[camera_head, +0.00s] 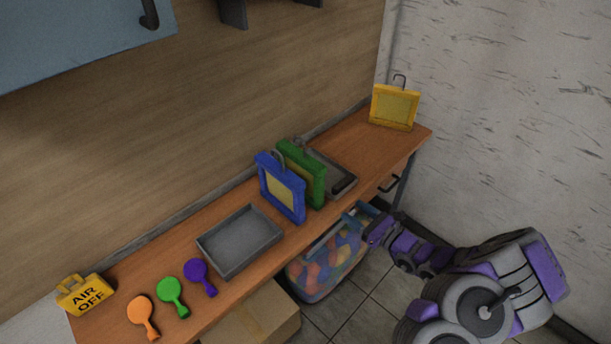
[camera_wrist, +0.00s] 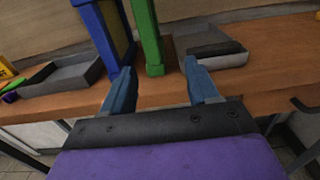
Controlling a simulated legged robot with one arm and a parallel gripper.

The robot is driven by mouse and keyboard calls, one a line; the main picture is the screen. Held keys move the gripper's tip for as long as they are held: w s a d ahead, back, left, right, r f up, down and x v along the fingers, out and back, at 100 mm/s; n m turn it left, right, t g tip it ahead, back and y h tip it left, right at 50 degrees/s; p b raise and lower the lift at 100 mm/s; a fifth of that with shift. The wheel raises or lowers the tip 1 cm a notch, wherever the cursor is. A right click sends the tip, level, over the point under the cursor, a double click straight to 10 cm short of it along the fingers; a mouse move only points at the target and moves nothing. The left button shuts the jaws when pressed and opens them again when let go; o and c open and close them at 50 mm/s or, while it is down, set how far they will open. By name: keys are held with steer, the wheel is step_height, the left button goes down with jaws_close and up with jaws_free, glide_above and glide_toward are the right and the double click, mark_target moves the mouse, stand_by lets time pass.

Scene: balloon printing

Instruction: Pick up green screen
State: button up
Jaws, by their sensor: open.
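The green screen (camera_head: 304,172) stands upright on the wooden bench, just behind and right of the blue screen (camera_head: 281,187) in the head view. The two frames are close together. In the wrist view, the green screen (camera_wrist: 148,38) shows edge-on between my two fingers, beyond their tips, and the blue screen (camera_wrist: 104,35) is at its left, beyond the left finger. My gripper (camera_wrist: 155,82) is open and empty, at the bench's front edge. In the head view my gripper (camera_head: 362,213) is low, in front of the bench and right of the screens.
A grey tray (camera_head: 238,242) lies left of the screens, and another tray with a dark handle (camera_head: 335,172) lies behind them. A yellow screen (camera_head: 394,107) stands at the far right end. A bin of balloons (camera_head: 328,262) sits below.

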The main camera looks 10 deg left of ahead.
mark_target(311, 161)
steer(key=x, duration=0.4)
steer(key=s+b+x, duration=0.1)
steer(key=x, duration=0.2)
steer(key=a+b+x, duration=0.1)
steer(key=x, duration=0.3)
steer(key=shift+a+f, duration=0.2)
steer(key=shift+a, duration=0.15)
steer(key=shift+w+d+r, duration=0.2)
steer(key=shift+w+d, duration=0.15)
steer(key=shift+w, duration=0.15)
steer(key=a, duration=0.2)
steer(key=w+a+b, duration=0.1)
steer(key=a, duration=0.1)
steer(key=w+a+b, duration=0.1)
steer(key=a, duration=0.1)
steer(key=shift+w+a+f, duration=0.15)
steer(key=shift+w+f, duration=0.1)
steer(key=shift+d+r, duration=0.15)
steer(key=shift+d, duration=0.75)
steer(key=shift+c, duration=2.2)
steer(key=shift+a, duration=0.45)
steer(key=c, duration=0.3)
steer(key=shift+a, duration=0.2)
steer(key=c, duration=0.3)
steer(key=shift+d, duration=0.45)
jaws_close()
step_height(311, 161, up, 10)
steer(key=shift+a+p, duration=0.1)
steer(key=shift+p, duration=1.05)
